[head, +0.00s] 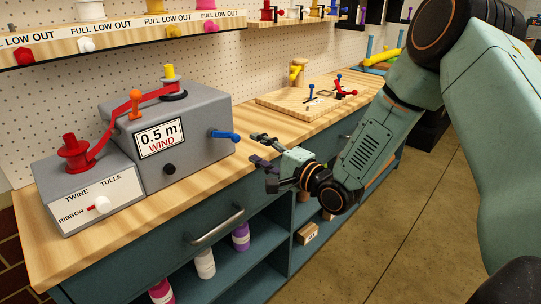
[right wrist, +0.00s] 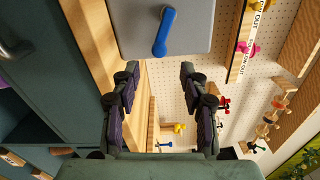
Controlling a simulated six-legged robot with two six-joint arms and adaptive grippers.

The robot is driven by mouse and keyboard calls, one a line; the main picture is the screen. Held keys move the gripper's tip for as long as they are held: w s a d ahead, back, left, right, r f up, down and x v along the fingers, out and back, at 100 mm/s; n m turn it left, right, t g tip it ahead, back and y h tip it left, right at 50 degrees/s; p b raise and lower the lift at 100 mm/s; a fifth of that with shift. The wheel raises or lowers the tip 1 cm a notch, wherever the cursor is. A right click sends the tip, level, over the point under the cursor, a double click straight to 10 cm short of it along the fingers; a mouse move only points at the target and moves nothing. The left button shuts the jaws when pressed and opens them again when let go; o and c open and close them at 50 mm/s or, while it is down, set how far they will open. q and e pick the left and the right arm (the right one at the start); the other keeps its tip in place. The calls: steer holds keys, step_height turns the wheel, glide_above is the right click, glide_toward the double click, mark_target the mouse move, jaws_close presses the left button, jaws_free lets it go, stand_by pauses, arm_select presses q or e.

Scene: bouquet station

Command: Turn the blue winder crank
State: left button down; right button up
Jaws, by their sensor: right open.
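The blue winder crank (head: 224,135) sticks out from the right side of the grey winder box (head: 190,163). The box has a sign reading "0.5 m WIND". In the right wrist view, the crank (right wrist: 163,32) shows on the grey box face, ahead of and between my fingers. My right gripper (head: 260,150) is open and empty, just right of the crank and apart from it. Its two fingers also show in the right wrist view (right wrist: 158,72). My left gripper is not in view.
A wooden board (head: 285,97) with small red and blue levers lies further along the bench. A drawer handle (head: 217,226) juts from the bench front.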

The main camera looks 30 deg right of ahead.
steer(key=v, duration=0.3)
steer(key=shift+s, duration=0.4)
steer(key=shift+w, duration=0.1)
